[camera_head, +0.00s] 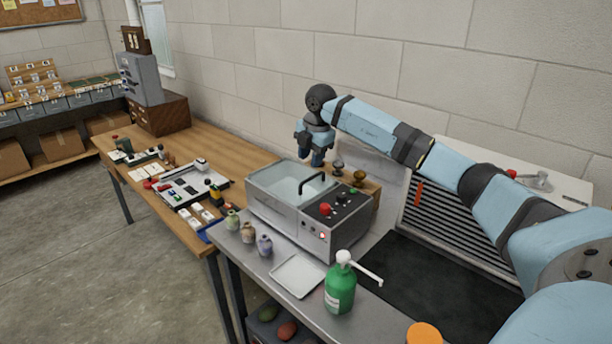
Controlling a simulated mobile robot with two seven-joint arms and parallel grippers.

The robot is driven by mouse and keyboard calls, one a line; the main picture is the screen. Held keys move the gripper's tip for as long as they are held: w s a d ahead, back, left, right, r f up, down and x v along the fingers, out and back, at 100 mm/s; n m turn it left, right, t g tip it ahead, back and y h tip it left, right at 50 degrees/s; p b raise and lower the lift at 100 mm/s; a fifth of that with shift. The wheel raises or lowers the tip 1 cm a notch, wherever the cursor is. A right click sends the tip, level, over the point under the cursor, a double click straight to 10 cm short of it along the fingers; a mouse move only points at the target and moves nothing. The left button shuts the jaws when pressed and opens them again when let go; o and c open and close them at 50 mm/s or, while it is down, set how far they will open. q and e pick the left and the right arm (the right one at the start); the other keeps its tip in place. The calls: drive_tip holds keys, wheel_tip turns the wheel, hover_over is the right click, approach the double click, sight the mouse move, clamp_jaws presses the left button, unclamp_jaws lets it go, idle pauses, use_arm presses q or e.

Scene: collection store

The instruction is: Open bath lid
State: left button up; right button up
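The bath (276,214) is a grey metal box on the steel bench. Its pale, see-through lid (285,183) appears to lie flat over the tank, with a black bar handle (312,183) at its right side. A control panel (341,205) with a red knob and black knobs is to the right of the lid. My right gripper (311,161) points down above and behind the bath's back edge, apart from the handle. Its fingers are small and dark, and I cannot tell whether they are open. My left gripper is not in view.
A green pump bottle (340,287), a white tray (298,275) and small vases (248,232) stand in front of the bath. A black mat (440,283) and a slatted grille (450,235) are to the right. A wooden table (215,150) with small items is at left.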

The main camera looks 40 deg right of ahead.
sight(307, 181)
drive_tip(key=f, duration=0.3)
drive_tip(key=w+f, duration=0.1)
drive_tip(key=f, duration=0.3)
drive_tip(key=shift+w+p, duration=0.2)
drive_tip(key=shift+p, duration=0.15)
drive_tip(key=shift+a, duration=0.1)
drive_tip(key=shift+r, duration=0.1)
clamp_jaws()
